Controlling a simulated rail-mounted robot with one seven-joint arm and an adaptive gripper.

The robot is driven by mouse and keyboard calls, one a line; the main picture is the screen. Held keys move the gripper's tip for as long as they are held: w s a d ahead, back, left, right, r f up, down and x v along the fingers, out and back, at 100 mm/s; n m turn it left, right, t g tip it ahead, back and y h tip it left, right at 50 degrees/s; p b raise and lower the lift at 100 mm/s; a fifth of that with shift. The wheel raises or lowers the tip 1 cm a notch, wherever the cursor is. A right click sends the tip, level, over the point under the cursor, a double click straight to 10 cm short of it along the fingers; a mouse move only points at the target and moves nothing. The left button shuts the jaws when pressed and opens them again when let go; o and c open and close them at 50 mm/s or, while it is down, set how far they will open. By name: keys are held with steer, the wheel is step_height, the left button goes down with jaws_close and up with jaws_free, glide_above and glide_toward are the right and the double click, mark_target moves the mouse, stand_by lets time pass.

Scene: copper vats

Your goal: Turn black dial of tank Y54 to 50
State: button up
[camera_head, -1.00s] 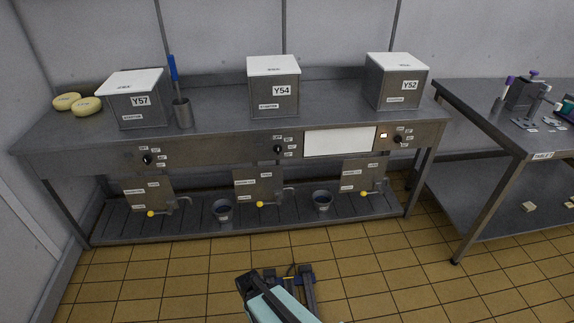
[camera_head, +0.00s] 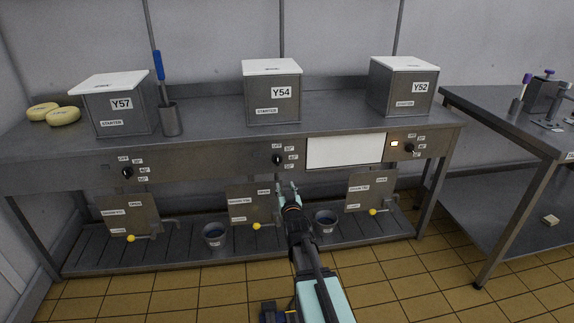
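Tank Y54 (camera_head: 272,92) is a grey metal box with a white lid, standing on the middle of the steel counter. Its black dial (camera_head: 277,160) is on the counter's front panel below it, with small labels (camera_head: 291,157) to its right that are too small to read surely. My gripper (camera_head: 287,187) is just below and slightly right of the dial, pointing towards the panel. Its two fingers look apart, with nothing visible between them. It does not appear to touch the dial, though the depth gap is hard to judge.
Tanks Y57 (camera_head: 121,103) and Y52 (camera_head: 404,86) flank Y54, with dials (camera_head: 127,172) and (camera_head: 409,147) below them. A blank white panel (camera_head: 346,151) lies right of the dial. Yellow-handled taps (camera_head: 257,226) and dark buckets (camera_head: 215,235) are below. A side table (camera_head: 510,128) stands right.

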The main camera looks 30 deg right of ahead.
steer(key=b, duration=0.1)
glide_toward(278, 161)
steer(key=x, duration=0.8)
steer(key=shift+w, duration=0.35)
jaws_close()
